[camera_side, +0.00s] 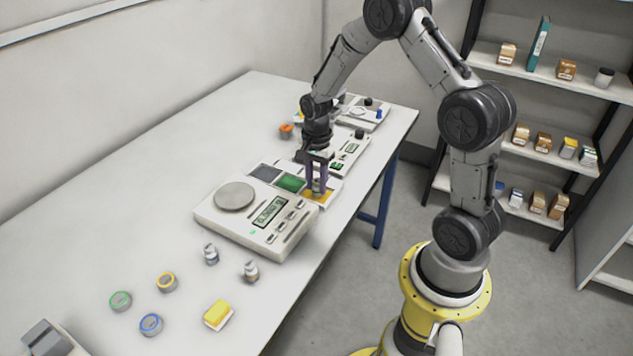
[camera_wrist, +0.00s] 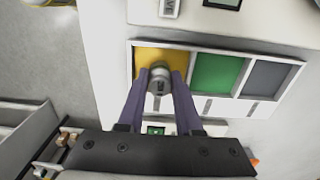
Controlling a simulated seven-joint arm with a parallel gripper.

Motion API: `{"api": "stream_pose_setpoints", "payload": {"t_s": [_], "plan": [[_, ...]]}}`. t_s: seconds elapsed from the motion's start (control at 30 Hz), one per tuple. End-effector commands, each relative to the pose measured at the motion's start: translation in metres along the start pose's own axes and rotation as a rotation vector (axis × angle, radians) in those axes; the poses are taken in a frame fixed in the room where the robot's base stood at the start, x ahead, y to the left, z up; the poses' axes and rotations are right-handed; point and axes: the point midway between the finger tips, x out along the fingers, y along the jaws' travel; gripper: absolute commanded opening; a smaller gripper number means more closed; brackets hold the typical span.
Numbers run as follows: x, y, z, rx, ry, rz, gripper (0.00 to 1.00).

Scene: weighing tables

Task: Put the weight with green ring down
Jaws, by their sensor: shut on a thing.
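My gripper (camera_side: 317,186) points down over the yellow pad (camera_wrist: 146,58) of a white three-pad tray (camera_side: 334,203). Its two purple-grey fingers are shut on a small grey metal weight (camera_wrist: 159,80). The weight is upright on or just above the yellow pad; I cannot tell if it touches. Its ring colour is not clear in either view. The green pad (camera_wrist: 217,73) and the grey pad (camera_wrist: 268,80) beside it are empty. In the side view the fingers mostly hide the weight.
A scale (camera_side: 235,196) with a round pan stands close in front of the tray. Two small weights (camera_side: 211,254) (camera_side: 250,270), several ringed round tins (camera_side: 120,301) and a yellow block (camera_side: 218,314) lie nearer the camera. Another device (camera_side: 350,150) stands behind my gripper.

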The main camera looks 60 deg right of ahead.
Motion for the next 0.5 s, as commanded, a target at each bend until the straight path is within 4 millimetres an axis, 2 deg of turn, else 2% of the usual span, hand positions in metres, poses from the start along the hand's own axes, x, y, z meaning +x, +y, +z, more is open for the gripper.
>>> {"api": "stream_pose_setpoints", "payload": {"t_s": [0.23,0.27,0.4,0.5], "plan": [[0.0021,-0.0003,-0.0001,0.0,0.0,-0.001,0.0],[0.0028,-0.0001,0.0,0.0,0.0,0.0,0.35],[0.0023,-0.0001,0.0,0.0,0.0,-0.001,0.61],[0.0023,-0.0001,-0.0001,0.0,0.0,-0.001,0.64]]}}
